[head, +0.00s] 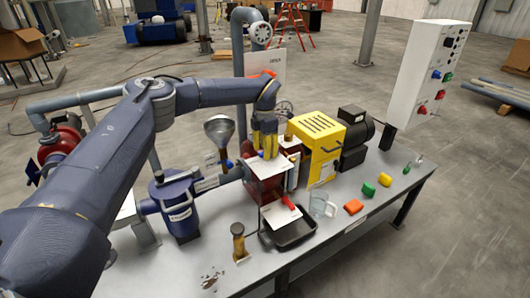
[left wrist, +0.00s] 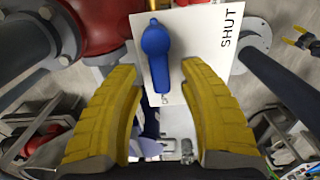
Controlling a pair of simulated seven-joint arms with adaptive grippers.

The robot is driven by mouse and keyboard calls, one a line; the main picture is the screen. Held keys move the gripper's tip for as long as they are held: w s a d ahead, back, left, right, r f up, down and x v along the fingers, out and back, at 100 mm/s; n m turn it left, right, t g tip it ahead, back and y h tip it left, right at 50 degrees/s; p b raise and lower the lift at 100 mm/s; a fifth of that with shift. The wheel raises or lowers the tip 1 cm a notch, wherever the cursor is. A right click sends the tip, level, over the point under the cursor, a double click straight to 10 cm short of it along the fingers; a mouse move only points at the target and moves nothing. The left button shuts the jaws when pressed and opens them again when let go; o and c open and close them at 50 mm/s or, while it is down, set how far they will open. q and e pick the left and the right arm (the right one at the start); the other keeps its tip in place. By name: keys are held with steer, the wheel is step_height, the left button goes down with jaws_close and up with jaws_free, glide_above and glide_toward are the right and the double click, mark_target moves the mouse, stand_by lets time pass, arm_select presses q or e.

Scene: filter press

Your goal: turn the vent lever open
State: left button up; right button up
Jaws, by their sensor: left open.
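The blue vent lever (left wrist: 157,50) shows in the left wrist view on a white plate (left wrist: 206,30) marked SHUT. Its wide round end is at the top of the picture and its narrow end points down. My left gripper (left wrist: 155,70) is open, its yellow fingers on either side of the lever's lower part with gaps between. I cannot tell how deep the lever lies between them. In the head view my left gripper (head: 265,138) points down over the red press body (head: 262,187). The lever is not clearly seen there. My right gripper is not in view.
A metal funnel (head: 219,130) and a blue filter pot (head: 177,205) stand left of the press. A yellow motor housing (head: 318,140) is close on the right. A black tray (head: 290,232), clear cup (head: 322,203) and orange block (head: 353,207) are in front.

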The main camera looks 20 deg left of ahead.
arm_select(q)
step_height(320, 180, up, 11)
steer(key=shift+r, duration=0.15)
stand_by(0.4)
